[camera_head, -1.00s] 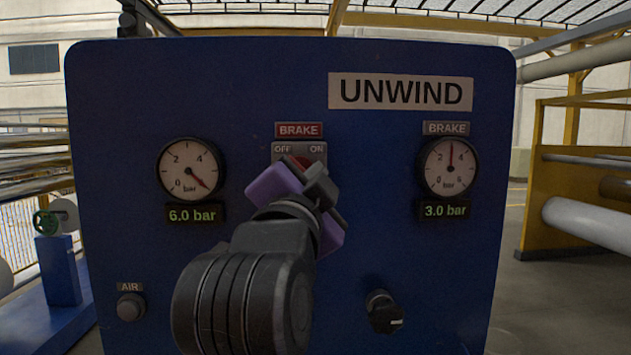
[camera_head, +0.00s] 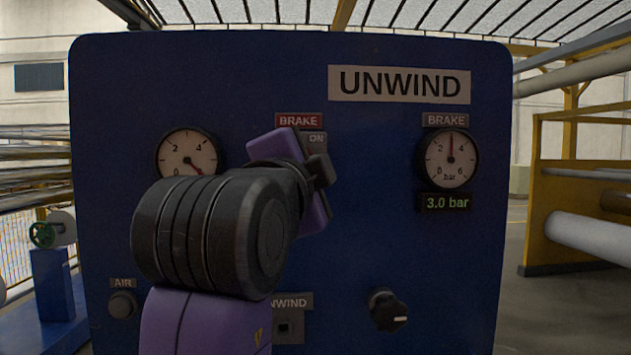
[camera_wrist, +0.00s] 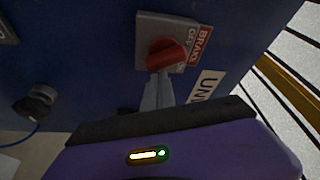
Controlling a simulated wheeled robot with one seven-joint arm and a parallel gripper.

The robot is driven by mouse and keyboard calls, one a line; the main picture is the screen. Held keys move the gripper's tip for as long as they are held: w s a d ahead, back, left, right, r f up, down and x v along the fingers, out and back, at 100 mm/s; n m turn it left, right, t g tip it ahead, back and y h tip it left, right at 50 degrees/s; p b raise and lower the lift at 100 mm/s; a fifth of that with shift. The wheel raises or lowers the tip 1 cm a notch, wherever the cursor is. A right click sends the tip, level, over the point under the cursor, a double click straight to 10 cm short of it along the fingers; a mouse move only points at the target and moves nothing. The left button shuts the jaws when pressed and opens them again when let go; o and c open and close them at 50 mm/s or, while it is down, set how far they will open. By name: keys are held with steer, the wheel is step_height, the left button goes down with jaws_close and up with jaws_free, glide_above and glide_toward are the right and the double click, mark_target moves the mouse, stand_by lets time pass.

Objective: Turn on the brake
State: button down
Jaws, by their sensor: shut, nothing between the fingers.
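The brake switch is a red knob (camera_wrist: 167,54) on a grey plate (camera_wrist: 143,38) with OFF and ON marks, under a red BRAKE label (camera_head: 299,120). In the wrist view my gripper (camera_wrist: 154,80) is shut and empty, its fingertips right at the knob's edge; I cannot tell whether they touch it. In the head view my gripper hides the knob and the OFF mark, while the ON mark (camera_head: 316,139) shows. I cannot tell for sure which mark the knob points to. The right brake gauge (camera_head: 449,159) has its needle upright, with a 3.0 bar display (camera_head: 446,203).
The blue panel (camera_head: 380,250) also bears a left gauge (camera_head: 187,158), partly covered by my arm, an AIR button (camera_head: 123,305), a black rotary knob (camera_head: 388,310) and an UNWIND switch (camera_head: 289,325) low in the middle.

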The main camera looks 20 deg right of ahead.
steer(key=m+g+y+b, duration=0.1)
steer(key=m, duration=0.2)
steer(key=a+f+m+y+b, duration=0.1)
steer(key=m, duration=0.3)
steer(key=a+m+g+y+b, duration=0.1)
steer(key=m, duration=0.3)
steer(key=shift+w+f+g, duration=0.2)
steer(key=shift+w+g, duration=0.1)
steer(key=shift+w, duration=0.05)
stand_by(0.3)
stand_by(0.4)
